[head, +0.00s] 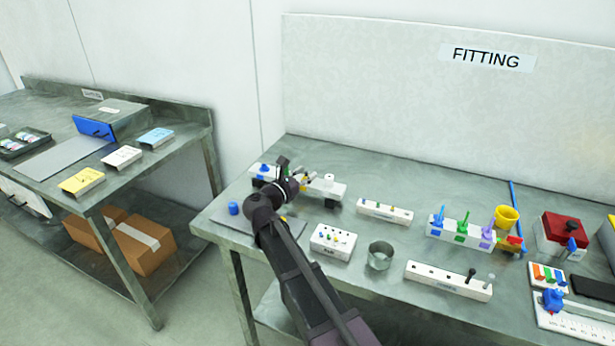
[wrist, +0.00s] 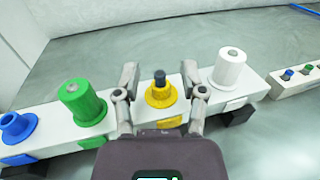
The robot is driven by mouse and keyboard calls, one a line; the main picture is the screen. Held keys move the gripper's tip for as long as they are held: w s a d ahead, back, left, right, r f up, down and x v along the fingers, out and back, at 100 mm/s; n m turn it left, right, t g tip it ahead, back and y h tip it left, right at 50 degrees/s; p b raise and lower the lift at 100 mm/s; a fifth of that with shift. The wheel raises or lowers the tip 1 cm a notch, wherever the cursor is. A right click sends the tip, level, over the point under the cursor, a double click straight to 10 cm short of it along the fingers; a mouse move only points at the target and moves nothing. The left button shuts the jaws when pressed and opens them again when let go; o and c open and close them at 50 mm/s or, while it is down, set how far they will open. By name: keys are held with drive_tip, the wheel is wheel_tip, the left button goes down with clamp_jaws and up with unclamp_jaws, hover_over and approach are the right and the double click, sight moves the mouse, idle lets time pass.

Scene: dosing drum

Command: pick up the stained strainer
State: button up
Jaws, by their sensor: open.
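A white rack (wrist: 45,140) carries a row of coloured pieces across the wrist view. A small yellow piece (wrist: 160,97) has a wide flange and a dark top. My gripper (wrist: 160,80) is open, with one finger on each side of the yellow piece; I cannot tell whether they touch it. A tall green piece (wrist: 82,101) and a blue flanged piece (wrist: 17,127) stand to its left, a white piece (wrist: 229,68) to its right. No piece is clearly recognisable as a stained strainer. In the head view my arm partly hides the rack (head: 328,190).
A blue cap (head: 233,208) lies on a grey mat at the table's left. A white block (head: 333,241), a metal cup (head: 380,256) and a long white block (head: 448,280) stand in front. A second rack (head: 462,234) and a yellow cup (head: 507,217) are further right.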

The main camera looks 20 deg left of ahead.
drive_tip(key=shift+w+d, duration=0.1)
drive_tip(key=shift+w, duration=0.2)
idle(0.4)
clamp_jaws()
